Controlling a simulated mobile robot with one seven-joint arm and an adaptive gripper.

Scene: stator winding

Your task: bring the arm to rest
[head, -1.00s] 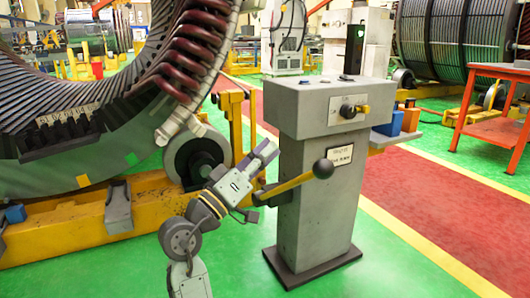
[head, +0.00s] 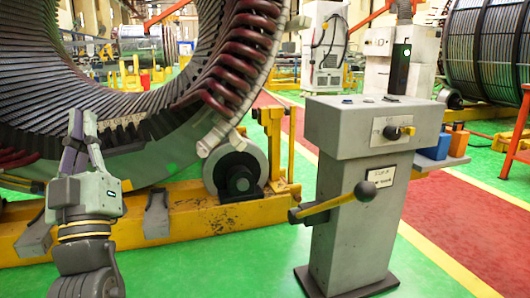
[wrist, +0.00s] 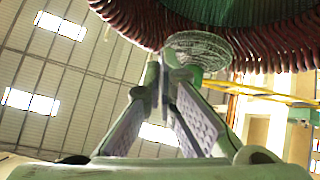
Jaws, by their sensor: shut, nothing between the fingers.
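My gripper (head: 80,135) is at the left of the head view, raised and pointing up, in front of the large stator ring (head: 215,85). Its fingers are together at the tips with nothing between them. In the wrist view the fingers (wrist: 165,75) converge at the tips, and the stator's dark red coils (wrist: 270,55) show above and beyond them. I cannot tell how far the fingertips are from the stator.
A yellow cradle (head: 200,215) with a roller (head: 235,172) supports the stator. Green floor (head: 240,265) is clear between arm and pedestal.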

